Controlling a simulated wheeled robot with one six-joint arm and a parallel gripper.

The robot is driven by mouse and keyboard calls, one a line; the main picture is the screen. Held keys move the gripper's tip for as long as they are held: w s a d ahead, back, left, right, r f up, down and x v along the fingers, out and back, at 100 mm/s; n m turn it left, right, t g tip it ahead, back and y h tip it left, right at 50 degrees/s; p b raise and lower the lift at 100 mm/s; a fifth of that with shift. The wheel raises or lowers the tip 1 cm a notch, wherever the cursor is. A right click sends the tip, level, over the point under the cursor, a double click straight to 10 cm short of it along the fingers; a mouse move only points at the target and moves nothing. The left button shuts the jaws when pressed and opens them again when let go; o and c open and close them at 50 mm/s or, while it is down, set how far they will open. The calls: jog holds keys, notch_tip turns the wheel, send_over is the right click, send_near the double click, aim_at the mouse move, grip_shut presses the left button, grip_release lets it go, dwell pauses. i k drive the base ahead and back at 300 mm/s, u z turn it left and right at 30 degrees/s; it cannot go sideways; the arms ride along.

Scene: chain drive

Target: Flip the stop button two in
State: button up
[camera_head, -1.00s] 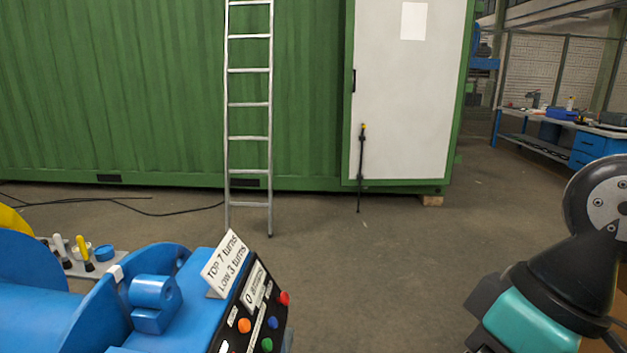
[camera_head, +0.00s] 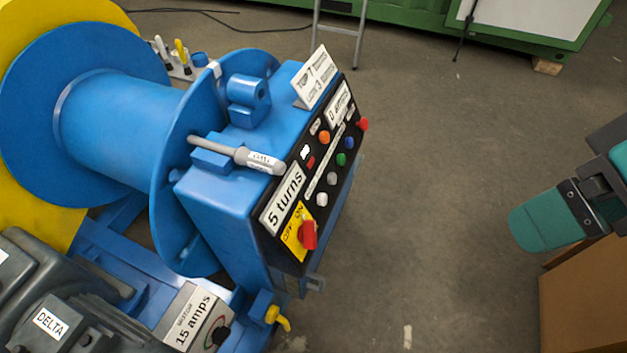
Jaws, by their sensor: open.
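The black control panel (camera_head: 297,207) is on the sloped front of the blue machine. It carries a red round button (camera_head: 361,124) at its far right corner, an orange button (camera_head: 324,137), a blue button (camera_head: 350,143), a green button (camera_head: 341,159) and two whitish buttons, one of them lower down (camera_head: 322,199). A small red rectangular piece (camera_head: 310,162) sits near the left edge. No readable label marks which is stop button two, and I cannot tell whether any button is pressed.
A red rotary switch (camera_head: 308,236) on a yellow OFF/ON plate is at the panel's lower end. A grey handle (camera_head: 260,160) juts toward the panel's left edge. A yellow lever (camera_head: 278,318) is below. Brown boxes (camera_head: 585,300) stand lower right. Floor between is clear.

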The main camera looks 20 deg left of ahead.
aim_at(363, 124)
jog(key=z, duration=0.25)
jog(key=i, duration=1.35)
jog(key=u, duration=0.25)
